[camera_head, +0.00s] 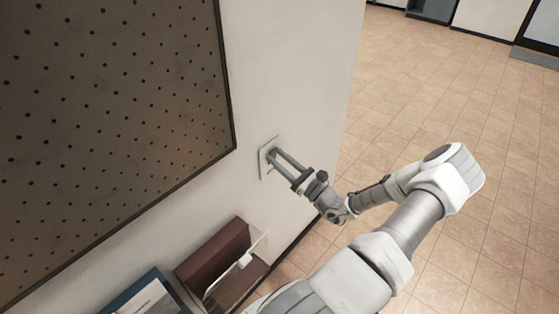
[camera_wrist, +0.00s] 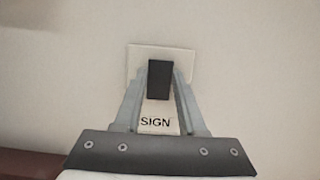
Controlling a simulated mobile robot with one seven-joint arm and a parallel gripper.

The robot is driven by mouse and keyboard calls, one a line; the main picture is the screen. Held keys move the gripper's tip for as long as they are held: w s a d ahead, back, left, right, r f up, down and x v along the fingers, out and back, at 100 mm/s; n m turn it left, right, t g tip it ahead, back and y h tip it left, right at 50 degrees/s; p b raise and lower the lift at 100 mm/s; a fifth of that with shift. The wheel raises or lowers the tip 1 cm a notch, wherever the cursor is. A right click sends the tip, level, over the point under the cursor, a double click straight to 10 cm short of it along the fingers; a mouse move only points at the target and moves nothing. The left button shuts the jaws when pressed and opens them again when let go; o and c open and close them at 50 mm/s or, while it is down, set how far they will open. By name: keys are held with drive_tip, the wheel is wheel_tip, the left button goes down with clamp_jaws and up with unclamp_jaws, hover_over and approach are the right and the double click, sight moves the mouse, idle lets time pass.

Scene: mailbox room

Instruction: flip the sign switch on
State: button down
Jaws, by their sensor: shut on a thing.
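The sign switch is a pale wall plate (camera_wrist: 146,58) with a dark toggle (camera_wrist: 158,80) and the word SIGN below it. In the head view the plate (camera_head: 264,160) is on the white wall, just right of the perforated board's lower corner. My gripper (camera_head: 272,155) reaches to the plate, and its fingers partly cover it there. In the wrist view my gripper (camera_wrist: 160,72) has one finger on each side of the dark toggle, shut on it. The finger edges cover parts of the plate. I cannot tell which way the toggle is set.
A large perforated board (camera_head: 110,120) with a dark frame hangs left of the switch. A red-brown box-like holder (camera_head: 215,262) and a blue-framed item (camera_head: 150,295) are below. The wall ends right of the switch, and open tiled floor (camera_head: 430,100) lies beyond.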

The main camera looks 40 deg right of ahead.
drive_tip(key=shift+c, duration=2.4)
unclamp_jaws()
drive_tip(key=p+v, duration=0.1)
drive_tip(key=v, duration=1.6)
drive_tip(key=shift+s, duration=0.25)
